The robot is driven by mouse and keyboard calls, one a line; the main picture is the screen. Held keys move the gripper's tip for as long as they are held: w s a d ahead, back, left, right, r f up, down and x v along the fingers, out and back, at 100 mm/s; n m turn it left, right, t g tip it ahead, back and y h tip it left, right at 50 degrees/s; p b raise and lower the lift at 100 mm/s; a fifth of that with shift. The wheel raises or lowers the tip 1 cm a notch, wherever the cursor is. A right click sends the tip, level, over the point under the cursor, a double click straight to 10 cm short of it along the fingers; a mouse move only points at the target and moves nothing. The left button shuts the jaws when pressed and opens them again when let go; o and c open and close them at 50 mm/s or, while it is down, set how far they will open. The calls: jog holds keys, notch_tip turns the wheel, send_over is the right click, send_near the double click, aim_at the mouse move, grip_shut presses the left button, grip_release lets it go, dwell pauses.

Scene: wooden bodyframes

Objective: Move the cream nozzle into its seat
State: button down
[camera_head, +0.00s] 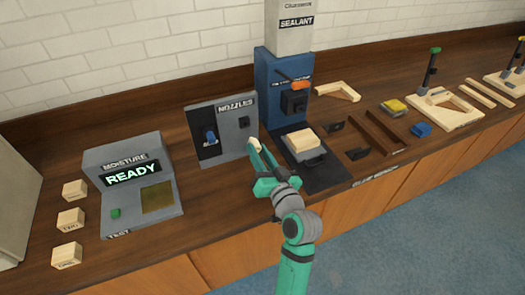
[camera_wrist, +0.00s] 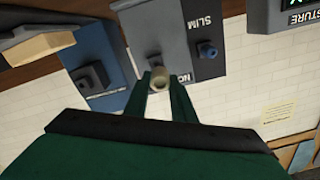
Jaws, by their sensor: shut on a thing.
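My gripper (camera_head: 257,150) is shut on the cream nozzle (camera_head: 255,143), in front of the right part of the grey nozzle board (camera_head: 232,148). In the wrist view the cream nozzle (camera_wrist: 160,78) sits between the two green fingertips (camera_wrist: 160,86), its round open end showing. The board carries a small dark block (camera_head: 243,122) on its right and a blue nozzle (camera_head: 211,136) in a dark panel on its left, marked SLIM in the wrist view. The blue sealant dispenser (camera_head: 268,75) has a dark block (camera_head: 293,103) on its front. I cannot tell which block is the seat.
A light wooden block (camera_head: 301,138) lies on the dark plate below the dispenser, right of my gripper. The moisture tester (camera_head: 133,185) reads READY at the left, with several wood blocks beside it. An orange-handled lever (camera_head: 300,85) juts from the dispenser.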

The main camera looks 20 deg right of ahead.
aim_at(254, 139)
jog(key=shift+w+d, duration=0.2)
jog(key=shift+w, duration=0.75)
jog(key=shift+w+d, duration=0.2)
jog(key=shift+w, duration=0.7)
jog(key=shift+w+a, duration=0.1)
jog(key=shift+w, duration=1)
jog(key=shift+s, duration=0.1)
jog(key=shift+w, duration=1.1)
